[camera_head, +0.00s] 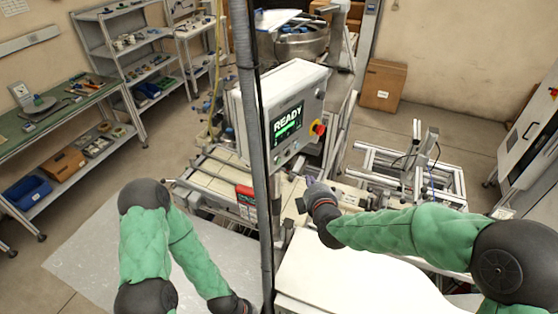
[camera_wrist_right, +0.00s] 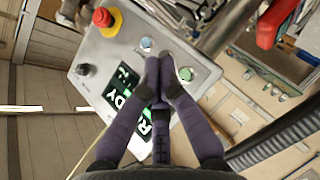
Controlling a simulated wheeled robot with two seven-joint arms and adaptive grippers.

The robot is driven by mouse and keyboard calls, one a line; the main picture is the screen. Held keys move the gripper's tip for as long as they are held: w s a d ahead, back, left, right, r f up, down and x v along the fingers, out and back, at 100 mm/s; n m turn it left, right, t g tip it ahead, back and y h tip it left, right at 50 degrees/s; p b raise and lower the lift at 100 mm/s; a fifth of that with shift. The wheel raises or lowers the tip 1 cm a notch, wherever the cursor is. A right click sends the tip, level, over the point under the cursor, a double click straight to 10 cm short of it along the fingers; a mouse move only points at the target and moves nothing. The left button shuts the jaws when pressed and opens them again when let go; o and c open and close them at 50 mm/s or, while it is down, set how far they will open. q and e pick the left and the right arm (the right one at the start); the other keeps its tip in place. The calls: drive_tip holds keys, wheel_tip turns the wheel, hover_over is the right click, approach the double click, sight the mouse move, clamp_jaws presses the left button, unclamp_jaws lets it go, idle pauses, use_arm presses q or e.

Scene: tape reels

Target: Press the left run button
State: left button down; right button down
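The control panel (camera_head: 305,92) shows a green READY screen (camera_head: 288,122) in the head view. In the right wrist view its face (camera_wrist_right: 90,48) carries a green button (camera_wrist_right: 186,74) and a blue button (camera_wrist_right: 147,44) below the screen (camera_wrist_right: 128,98). Relative to the READY lettering, the green one is on the left. My right gripper (camera_wrist_right: 161,72) has its purple fingers together, with the tips seen between these two buttons and nothing held. Contact cannot be told. In the head view my right gripper (camera_head: 305,200) is lower than the panel.
A red emergency stop (camera_wrist_right: 103,18) and a black knob (camera_wrist_right: 83,70) sit on the same panel. A grey vertical post (camera_head: 255,120) stands in front of the panel. A conveyor (camera_head: 215,172) runs below. A metal frame (camera_head: 395,160) stands to the right.

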sight(279, 162)
drive_tip(key=w+a+p, duration=0.2)
drive_tip(key=w+a, duration=0.3)
drive_tip(key=a, duration=0.2)
idle(0.6)
drive_tip(key=shift+a, duration=0.1)
idle(0.4)
idle(0.9)
drive_tip(key=shift+w+a+p, duration=0.25)
drive_tip(key=shift+a+p, duration=0.05)
drive_tip(key=shift+a, duration=0.05)
drive_tip(key=shift+w+a, duration=0.15)
drive_tip(key=shift+a, duration=0.15)
idle(0.7)
drive_tip(key=shift+d, duration=0.1)
drive_tip(key=shift+s+d, duration=0.4)
drive_tip(key=shift+d, duration=0.15)
idle(0.4)
